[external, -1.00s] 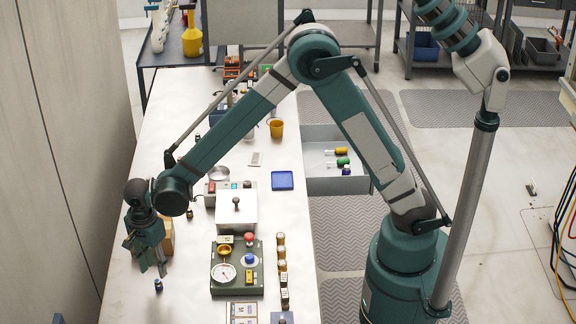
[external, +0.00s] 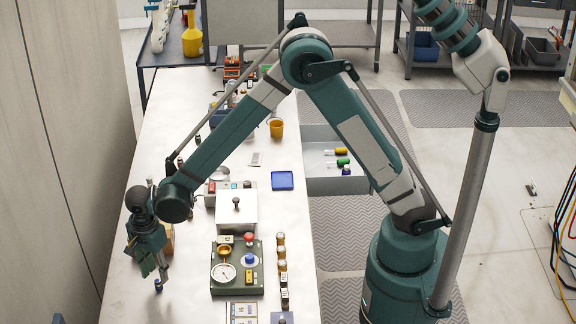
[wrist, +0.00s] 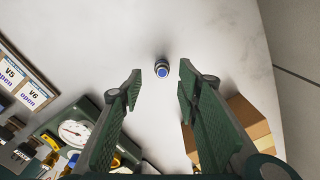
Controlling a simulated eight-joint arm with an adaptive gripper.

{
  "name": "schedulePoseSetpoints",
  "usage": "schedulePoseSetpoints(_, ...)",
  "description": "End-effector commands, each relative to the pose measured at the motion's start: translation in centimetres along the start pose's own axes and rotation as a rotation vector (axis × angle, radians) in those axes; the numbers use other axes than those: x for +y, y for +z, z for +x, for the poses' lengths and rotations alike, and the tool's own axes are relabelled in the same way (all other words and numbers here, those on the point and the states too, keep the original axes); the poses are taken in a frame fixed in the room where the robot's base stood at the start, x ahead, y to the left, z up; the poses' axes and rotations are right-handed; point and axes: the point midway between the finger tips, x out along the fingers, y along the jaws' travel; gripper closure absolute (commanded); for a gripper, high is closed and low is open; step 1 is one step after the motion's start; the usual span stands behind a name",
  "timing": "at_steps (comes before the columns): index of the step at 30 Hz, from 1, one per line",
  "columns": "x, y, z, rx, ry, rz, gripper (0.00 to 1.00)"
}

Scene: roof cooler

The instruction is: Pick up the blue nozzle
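The blue nozzle (external: 158,286) is a small dark piece with a blue part, standing on the white bench top at the lower left in the external view. In the wrist view the nozzle (wrist: 162,70) shows from above as a round dark piece with a bright blue centre. My gripper (external: 157,276) points down just above the nozzle. In the wrist view my gripper (wrist: 158,84) is open, with a green finger on each side and the nozzle lined up between the fingertips, slightly past them. No contact shows.
A cardboard-coloured box (wrist: 245,125) stands close to the right finger in the wrist view. A green gauge panel (external: 238,268) with knobs lies to the right, near a white lidded box (external: 236,210). Labelled cards (wrist: 18,78) lie on the bench. The bench around the nozzle is clear.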

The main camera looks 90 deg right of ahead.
Motion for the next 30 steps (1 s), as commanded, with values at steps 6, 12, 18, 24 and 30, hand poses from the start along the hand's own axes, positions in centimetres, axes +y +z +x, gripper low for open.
schedulePoseSetpoints(6,0.0,0.0,0.3,0.0,0.0,0.0,0.67)
schedulePoseSetpoints(12,-0.3,-0.1,1.7,0.0,0.0,0.0,0.67)
schedulePoseSetpoints(18,-0.5,-0.1,3.7,0.0,0.0,0.0,0.67)
schedulePoseSetpoints(24,-0.4,-0.1,5.0,0.0,0.0,0.0,0.67)
schedulePoseSetpoints(30,-0.4,-0.1,5.2,0.0,0.0,0.0,0.67)
